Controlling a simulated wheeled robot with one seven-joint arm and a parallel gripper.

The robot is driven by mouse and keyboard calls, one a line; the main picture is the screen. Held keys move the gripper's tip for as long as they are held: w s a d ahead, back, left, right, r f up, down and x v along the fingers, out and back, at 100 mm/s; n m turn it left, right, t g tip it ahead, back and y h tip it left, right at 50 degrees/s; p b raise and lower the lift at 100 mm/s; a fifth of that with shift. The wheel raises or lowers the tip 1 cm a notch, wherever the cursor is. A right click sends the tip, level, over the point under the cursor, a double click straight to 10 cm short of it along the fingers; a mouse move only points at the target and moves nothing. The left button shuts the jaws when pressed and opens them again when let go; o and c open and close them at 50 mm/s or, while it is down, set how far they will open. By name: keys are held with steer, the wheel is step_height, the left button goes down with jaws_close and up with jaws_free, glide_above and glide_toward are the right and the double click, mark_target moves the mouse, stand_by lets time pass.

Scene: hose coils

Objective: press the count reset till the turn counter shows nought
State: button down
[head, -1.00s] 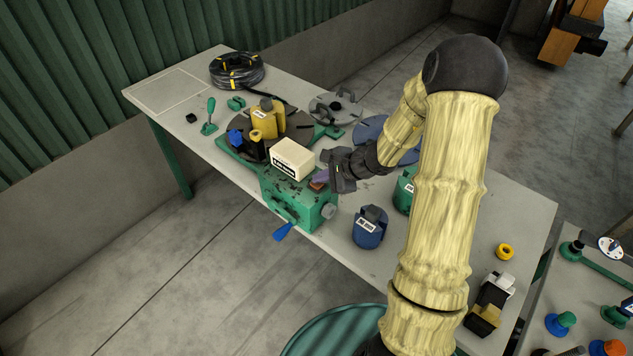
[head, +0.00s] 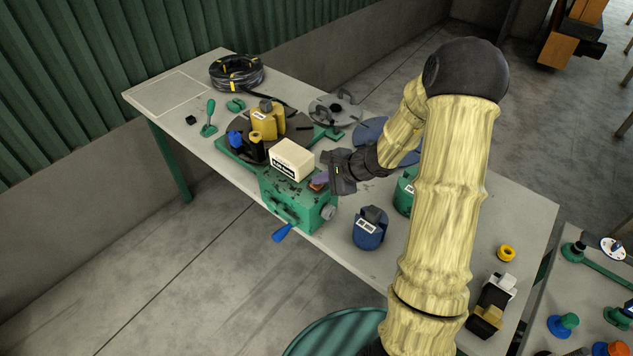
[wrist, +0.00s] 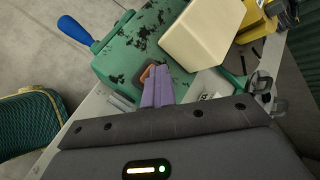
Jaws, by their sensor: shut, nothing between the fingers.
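The green winder housing (head: 298,204) stands at the table's front edge, with a cream box (head: 292,160) on top. The box has a dark-marked label on its front, too small to read; I take it as the turn counter. A small brown-orange button (head: 317,187), apparently the count reset, sits on the housing right of the box. It also shows in the wrist view (wrist: 146,74), partly covered by the fingertips. My gripper (head: 321,178) is shut and empty, its purple fingers (wrist: 158,86) together at the button. I cannot tell whether they touch or press it.
A blue-handled crank (head: 282,233) sticks out in front of the housing. A yellow block (head: 266,122) stands on the dark turntable behind the box. A blue canister (head: 369,228) stands right of the housing. A black hose coil (head: 236,72) lies at the far end.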

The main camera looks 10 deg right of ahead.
mark_target(321, 186)
steer(key=shift+s+d+f+b, duration=0.1)
steer(key=shift+s+f+b, duration=0.2)
steer(key=shift+f+b, duration=0.25)
steer(key=shift+s+d+f+b, duration=0.1)
steer(key=shift+s+f+b, duration=0.25)
steer(key=shift+f, duration=0.3)
stand_by(0.7)
steer(key=shift+w+r, duration=0.3)
steer(key=shift+r, duration=0.15)
stand_by(0.5)
steer(key=shift+w+r+p, duration=0.2)
steer(key=shift+r+p, duration=0.35)
steer(key=shift+r, duration=0.1)
steer(key=shift+w+r+p, duration=0.15)
steer(key=shift+r+p, duration=0.35)
steer(key=shift+r, duration=0.1)
steer(key=shift+r+p, duration=0.45)
steer(key=shift+r, duration=0.45)
steer(key=shift+a+r+p, duration=0.1)
steer(key=shift+r+p, duration=0.55)
steer(key=shift+r, duration=0.45)
steer(key=shift+w, duration=0.1)
